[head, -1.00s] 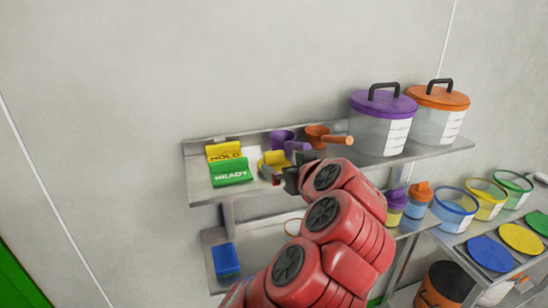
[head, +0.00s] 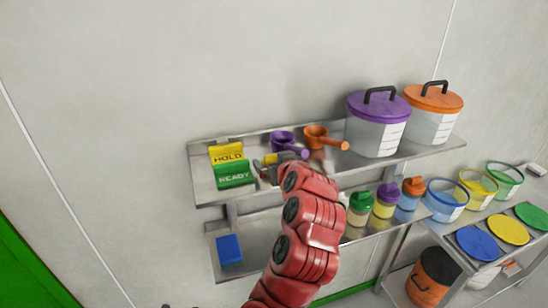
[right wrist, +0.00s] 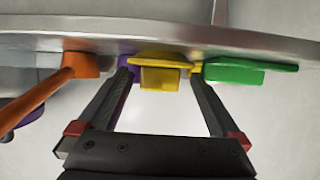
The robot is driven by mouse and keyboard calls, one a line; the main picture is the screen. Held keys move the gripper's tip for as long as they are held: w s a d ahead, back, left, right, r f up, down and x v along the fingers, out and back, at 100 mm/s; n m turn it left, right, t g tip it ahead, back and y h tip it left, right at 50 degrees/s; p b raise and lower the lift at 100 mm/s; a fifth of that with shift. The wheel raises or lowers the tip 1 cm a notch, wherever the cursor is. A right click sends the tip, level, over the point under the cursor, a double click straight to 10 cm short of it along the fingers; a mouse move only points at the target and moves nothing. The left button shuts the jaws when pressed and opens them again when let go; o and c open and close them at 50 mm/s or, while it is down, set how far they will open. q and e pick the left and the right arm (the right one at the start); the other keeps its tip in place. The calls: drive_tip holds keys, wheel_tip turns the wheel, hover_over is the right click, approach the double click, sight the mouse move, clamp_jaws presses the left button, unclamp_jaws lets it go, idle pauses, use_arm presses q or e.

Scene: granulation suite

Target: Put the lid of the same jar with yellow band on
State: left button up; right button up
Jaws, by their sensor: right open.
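The clear jar with a yellow band (head: 478,190) stands open at the right in the head view, between a blue-banded and a green-banded jar. The yellow lid (head: 508,229) lies flat on the surface in front of it, between a blue lid and a green lid. My right gripper (head: 264,168) is far to the left of both, at the upper shelf. It is open, its fingers on either side of a yellow scoop-like item (right wrist: 160,77) in the right wrist view; contact cannot be told. My left gripper is not in view.
Small capped bottles (head: 385,203) and a blue block (head: 229,250) are on the lower shelf. An orange-black drum (head: 435,275) is below.

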drive_tip(key=shift+w+a+f, duration=0.2)
drive_tip(key=shift+w+f, duration=0.05)
drive_tip(key=shift+w, duration=0.35)
drive_tip(key=shift+c, duration=0.3)
drive_tip(key=shift+s+f, duration=0.1)
drive_tip(key=shift+s, duration=0.05)
clamp_jaws()
